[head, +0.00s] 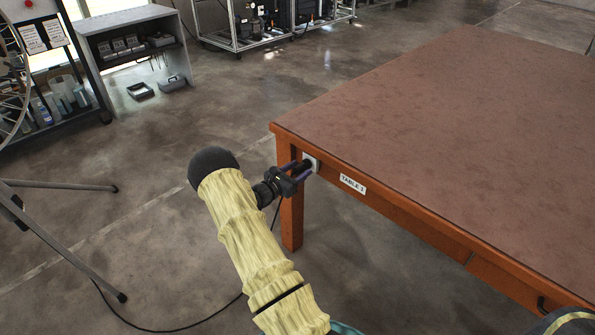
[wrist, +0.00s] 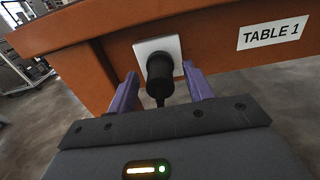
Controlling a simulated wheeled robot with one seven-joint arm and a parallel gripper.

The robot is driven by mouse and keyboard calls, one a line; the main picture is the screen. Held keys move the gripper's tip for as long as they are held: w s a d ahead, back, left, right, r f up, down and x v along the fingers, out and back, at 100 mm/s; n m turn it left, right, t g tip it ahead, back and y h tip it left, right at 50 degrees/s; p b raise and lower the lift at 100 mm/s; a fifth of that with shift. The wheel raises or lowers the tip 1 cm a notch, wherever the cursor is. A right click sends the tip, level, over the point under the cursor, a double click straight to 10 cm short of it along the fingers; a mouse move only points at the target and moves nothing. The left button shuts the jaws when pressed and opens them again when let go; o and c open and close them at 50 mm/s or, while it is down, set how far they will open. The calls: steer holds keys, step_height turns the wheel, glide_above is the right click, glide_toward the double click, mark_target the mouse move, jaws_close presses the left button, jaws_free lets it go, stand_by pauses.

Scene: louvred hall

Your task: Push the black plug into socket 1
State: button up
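The black plug (wrist: 158,78) is at the white socket plate (wrist: 149,47) on the orange table apron, left of the "TABLE 1" label. It points into the plate and covers its middle; I cannot tell how deep it sits. My gripper (wrist: 160,90) has its two purple fingers on either side of the plug, with a visible gap on each side, so it is open. In the head view my gripper (head: 299,171) reaches the apron near the table's left corner, and the socket plate (head: 313,160) shows just past the fingers. No socket number is readable.
The table (head: 440,110) has a bare brown top. A black cable (head: 160,330) runs along the floor and up toward my gripper. Tripod legs (head: 70,187) stand at left. A grey shelf unit (head: 135,50) and racks are at the back. The floor between is clear.

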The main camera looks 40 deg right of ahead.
mark_target(296, 171)
steer(key=shift+s+a+p, duration=0.15)
steer(key=shift+a+p, duration=0.35)
steer(key=shift+a, duration=1.15)
steer(key=shift+s+a+p, duration=0.1)
steer(key=shift+a+p, duration=0.35)
steer(key=shift+a, duration=1.35)
steer(key=shift+a, duration=0.1)
steer(key=s+a+p, duration=0.1)
steer(key=a, duration=1.6)
steer(key=shift+s+p, duration=0.2)
steer(key=shift+p, duration=0.1)
steer(key=shift+a, duration=0.1)
